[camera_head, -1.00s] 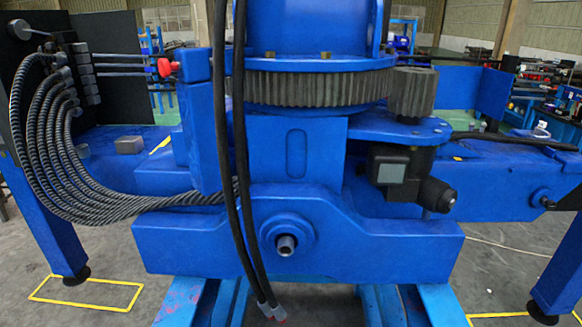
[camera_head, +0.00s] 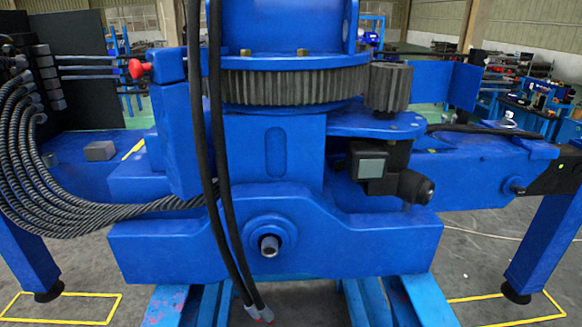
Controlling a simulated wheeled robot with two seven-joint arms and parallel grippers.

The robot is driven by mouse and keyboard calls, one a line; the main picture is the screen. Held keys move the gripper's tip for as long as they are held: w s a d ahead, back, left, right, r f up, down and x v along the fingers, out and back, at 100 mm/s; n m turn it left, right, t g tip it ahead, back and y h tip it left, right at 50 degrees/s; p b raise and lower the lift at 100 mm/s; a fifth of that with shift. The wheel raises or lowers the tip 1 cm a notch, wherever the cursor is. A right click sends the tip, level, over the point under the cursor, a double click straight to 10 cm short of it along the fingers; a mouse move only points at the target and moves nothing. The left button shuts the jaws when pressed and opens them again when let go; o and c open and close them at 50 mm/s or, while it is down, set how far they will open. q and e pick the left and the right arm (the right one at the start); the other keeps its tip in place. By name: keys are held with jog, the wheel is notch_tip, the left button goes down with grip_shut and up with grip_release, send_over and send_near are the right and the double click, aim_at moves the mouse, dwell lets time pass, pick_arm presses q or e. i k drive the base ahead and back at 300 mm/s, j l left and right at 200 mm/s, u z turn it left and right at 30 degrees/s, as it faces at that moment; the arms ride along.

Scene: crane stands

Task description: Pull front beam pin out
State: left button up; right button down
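The front beam pin (camera_head: 269,246) is a short grey metal stub. It sticks out of a round blue boss (camera_head: 252,233) at the middle of the blue front beam (camera_head: 350,250). How deep the pin sits inside the beam is hidden. Neither of my grippers shows in the head view.
Two black hoses (camera_head: 222,170) hang down just left of the pin, close to the boss, with their ends below the beam. A bundle of grey hoses (camera_head: 70,215) curves at the left. A black motor unit (camera_head: 400,180) juts out at the right above the beam. Blue legs (camera_head: 545,235) stand at both sides.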

aim_at(519, 191)
jog(key=z, duration=1.35)
jog(key=i+l+u, duration=0.1)
jog(key=i+l, duration=0.45)
jog(key=i+l+u, duration=0.1)
jog(key=i+l, duration=0.45)
jog(key=i+l+u, duration=0.1)
jog(key=i+l, duration=0.4)
jog(key=l, duration=0.3)
